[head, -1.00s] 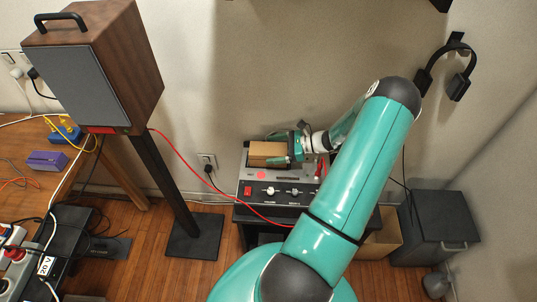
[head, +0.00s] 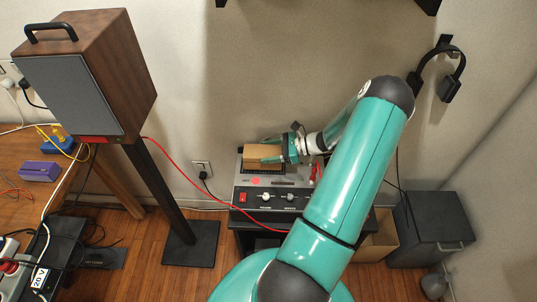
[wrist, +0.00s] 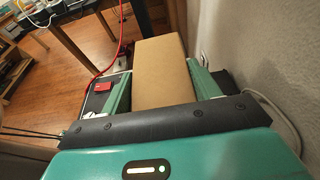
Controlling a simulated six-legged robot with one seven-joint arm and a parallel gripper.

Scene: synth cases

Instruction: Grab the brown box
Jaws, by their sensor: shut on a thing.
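The brown box (head: 262,153) is a small plain cardboard block above the top of a grey device with knobs (head: 262,196). In the wrist view the box (wrist: 160,72) lies between the two green fingers of my gripper (wrist: 160,85), one along each side. My gripper (head: 279,153) comes in from the right in the head view and is shut on the box. In the head view a dark slotted area of the device shows below the box. The far end of the box is not covered by the fingers.
A wooden speaker (head: 85,70) on a black stand (head: 165,190) is at left. A red cable (head: 185,178) runs from it to the device. A dark cabinet (head: 430,225) and an open cardboard carton (head: 380,240) are at right. The wall is close behind.

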